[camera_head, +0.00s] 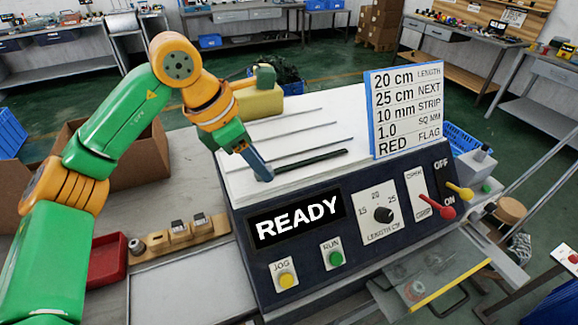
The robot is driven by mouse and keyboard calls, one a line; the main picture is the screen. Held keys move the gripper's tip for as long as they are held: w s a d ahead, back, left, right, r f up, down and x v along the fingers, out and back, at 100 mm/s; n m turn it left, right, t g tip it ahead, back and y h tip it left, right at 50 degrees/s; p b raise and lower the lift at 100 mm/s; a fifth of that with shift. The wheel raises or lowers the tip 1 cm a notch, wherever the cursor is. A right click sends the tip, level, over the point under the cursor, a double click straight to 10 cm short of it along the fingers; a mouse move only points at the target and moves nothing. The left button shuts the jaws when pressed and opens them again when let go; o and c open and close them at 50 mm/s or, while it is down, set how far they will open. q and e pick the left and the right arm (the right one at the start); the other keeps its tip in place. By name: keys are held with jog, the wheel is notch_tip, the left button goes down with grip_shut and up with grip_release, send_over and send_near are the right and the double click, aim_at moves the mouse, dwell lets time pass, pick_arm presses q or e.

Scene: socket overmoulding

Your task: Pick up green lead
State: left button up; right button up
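My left arm comes in from the left. Its gripper (262,172) points down at the white top of the control box (235,183), close to the near end of a thin dark bar (312,160). The blue finger shows as one narrow shape, so I cannot tell whether the gripper is open or shut, or whether it touches the bar. The bar looks almost black. I see no lead that is clearly green. My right gripper is not in view.
The box front has a READY display (298,222), a dial (383,214) and a red lever (434,211). A sign (405,108) stands at its back right. A yellow block (255,103) is behind. A red tray (107,262) and a cardboard box (150,160) lie left.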

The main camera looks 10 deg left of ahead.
pick_arm(q)
jog(key=shift+a+f+g, duration=0.25)
jog(key=shift+f+g, duration=0.05)
jog(key=shift+f, duration=0.45)
grip_shut()
jog(key=shift+d, duration=0.1)
jog(key=shift+w+r+b, duration=0.1)
jog(key=shift+r+b, duration=0.25)
jog(key=r, duration=0.1)
jog(key=d+r+b, duration=0.1)
jog(key=r, duration=0.1)
jog(key=shift+r, duration=0.15)
jog(key=s+d+r+b, duration=0.1)
jog(key=s+d+r, duration=0.3)
jog(key=s+r, duration=0.5)
jog(key=s, duration=0.3)
jog(key=shift+d+r+b, duration=0.15)
jog(key=shift+d+b, duration=0.1)
jog(key=shift+b, duration=0.15)
